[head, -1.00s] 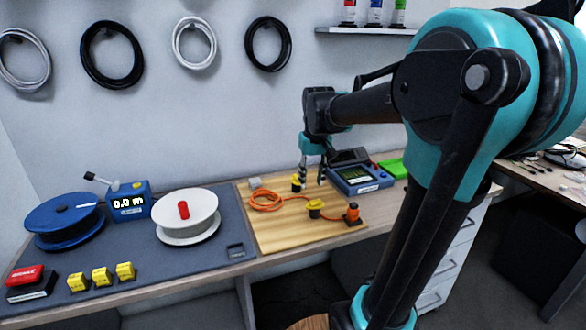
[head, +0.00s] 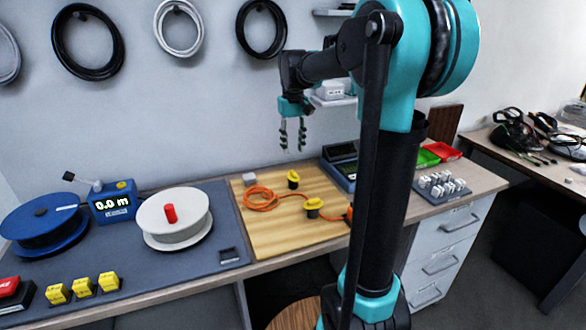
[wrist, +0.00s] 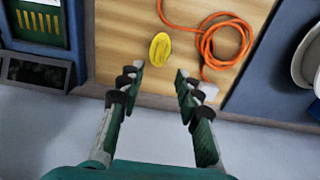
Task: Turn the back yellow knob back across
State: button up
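The back yellow knob (head: 293,176) sits on a dark round base on the wooden board (head: 262,238). In the wrist view the knob (wrist: 159,47) is a yellow oval, its long side running nearly up and down the picture with a slight tilt. The front yellow knob (head: 313,204) is nearer the board's front edge, with the orange cable (head: 262,199) beside it. My gripper (head: 293,148) is open and empty, raised above the back of the board and apart from the knob. In the wrist view my gripper's fingers (wrist: 154,80) point toward the knob with a wide gap.
A small grey block (head: 249,179) lies at the board's back left. A blue meter (head: 341,173) stands right of the board, partly behind my arm. A white spool (head: 175,213) is on the left mat. An orange part (head: 349,214) is partly hidden by my arm.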

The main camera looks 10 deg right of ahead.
aim_at(293, 172)
notch_tip(293, 172, down, 9)
jog(key=shift+r, duration=0.1)
dwell(0.4)
grip_shut()
